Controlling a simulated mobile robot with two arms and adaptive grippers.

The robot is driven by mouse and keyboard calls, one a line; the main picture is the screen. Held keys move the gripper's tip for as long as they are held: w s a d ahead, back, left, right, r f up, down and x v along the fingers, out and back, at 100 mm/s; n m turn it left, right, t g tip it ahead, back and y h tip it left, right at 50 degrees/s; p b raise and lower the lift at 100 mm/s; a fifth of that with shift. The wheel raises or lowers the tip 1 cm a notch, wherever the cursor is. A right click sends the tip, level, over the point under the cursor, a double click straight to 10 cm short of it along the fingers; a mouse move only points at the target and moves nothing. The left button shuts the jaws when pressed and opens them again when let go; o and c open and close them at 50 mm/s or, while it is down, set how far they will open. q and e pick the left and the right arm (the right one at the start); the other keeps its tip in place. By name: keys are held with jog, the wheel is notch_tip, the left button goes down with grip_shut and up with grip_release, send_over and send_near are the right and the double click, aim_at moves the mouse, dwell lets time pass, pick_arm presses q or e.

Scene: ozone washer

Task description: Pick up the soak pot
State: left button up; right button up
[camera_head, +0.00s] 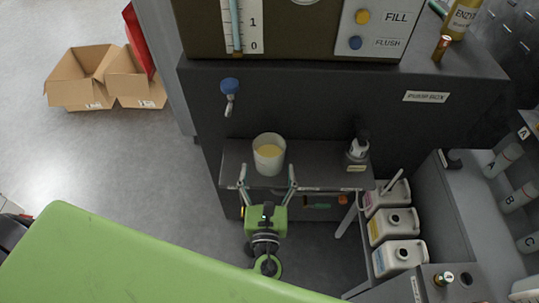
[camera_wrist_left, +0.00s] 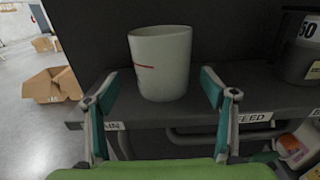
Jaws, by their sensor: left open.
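The soak pot, a pale off-white cup (camera_head: 269,161) with yellowish contents, stands upright on a dark shelf (camera_head: 320,177) of the machine. In the left wrist view the pot (camera_wrist_left: 161,65) shows a thin red line on its side. My left gripper (camera_head: 267,175) is open at the shelf's front edge, its fingers spread to either side of the pot. In the left wrist view the fingers (camera_wrist_left: 158,95) are nearer to the camera than the pot, with visible gaps, and do not touch it. My right gripper is not in view.
A blue-handled tap (camera_head: 230,92) sticks out of the machine at upper left. Several white jugs (camera_head: 390,226) stand below right. Open cardboard boxes (camera_head: 85,80) lie on the floor at far left.

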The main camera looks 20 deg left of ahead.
aim_at(270, 144)
pick_arm(q)
jog(key=x, duration=0.3)
jog(key=p+x, duration=0.1)
jog(key=shift+w+d+r, duration=0.1)
jog(key=shift+w+r, duration=0.25)
jog(key=shift+w, duration=0.05)
jog(key=shift+w+f, duration=0.1)
jog(key=shift+w, duration=0.2)
jog(key=shift+c, duration=0.2)
jog(key=c, duration=1.2)
jog(key=shift+c, duration=0.2)
